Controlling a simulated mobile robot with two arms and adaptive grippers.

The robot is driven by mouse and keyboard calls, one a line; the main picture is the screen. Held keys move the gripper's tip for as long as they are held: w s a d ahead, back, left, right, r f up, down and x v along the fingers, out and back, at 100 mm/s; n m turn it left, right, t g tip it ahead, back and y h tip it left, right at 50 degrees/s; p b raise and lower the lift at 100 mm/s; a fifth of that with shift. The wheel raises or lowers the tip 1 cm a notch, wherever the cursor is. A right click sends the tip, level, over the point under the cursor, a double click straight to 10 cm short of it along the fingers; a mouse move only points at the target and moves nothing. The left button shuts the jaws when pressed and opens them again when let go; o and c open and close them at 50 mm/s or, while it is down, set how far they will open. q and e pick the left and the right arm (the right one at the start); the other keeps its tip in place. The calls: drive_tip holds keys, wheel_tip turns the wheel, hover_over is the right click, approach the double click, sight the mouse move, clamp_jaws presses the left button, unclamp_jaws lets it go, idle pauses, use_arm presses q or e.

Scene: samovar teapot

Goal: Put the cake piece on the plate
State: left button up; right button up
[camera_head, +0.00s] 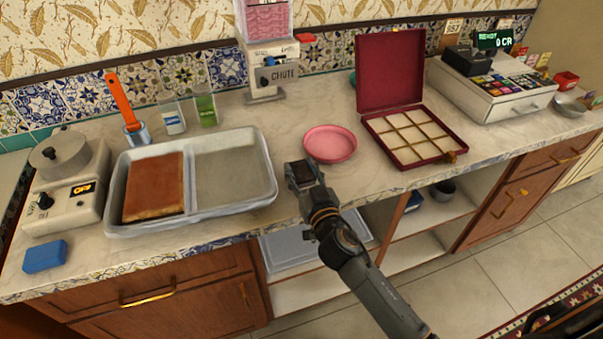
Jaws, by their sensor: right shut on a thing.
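A brown cake slab (153,186) lies in the left half of a grey two-part tray (262,165). The round pink plate (330,143) lies flat and empty on the counter, right of the tray. My right gripper (302,172) is over the counter's front part, just below and left of the plate in the picture. It is shut on a small dark-brown thing, seemingly the cake piece, mostly hidden by the fingers. The held thing is apart from the plate. My left gripper is not in view.
An open red box (410,135) with a divided inside stands right of the plate. A chute machine (272,72) stands behind. A scale-like device (65,185), a blue sponge (45,256) and cups are at left. A cash register (492,88) is at right.

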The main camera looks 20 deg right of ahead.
drive_tip(key=s+a+r, duration=0.3)
drive_tip(key=s+r, duration=0.9)
drive_tip(key=s, duration=0.2)
drive_tip(key=s+d+f, duration=0.4)
drive_tip(key=s+f, duration=0.3)
drive_tip(key=shift+d+f+h, duration=0.3)
drive_tip(key=shift+d, duration=0.1)
drive_tip(key=w+a+r, duration=0.5)
drive_tip(key=w+r, duration=0.2)
drive_tip(key=shift+w+r, duration=0.2)
drive_tip(key=shift+r, duration=0.1)
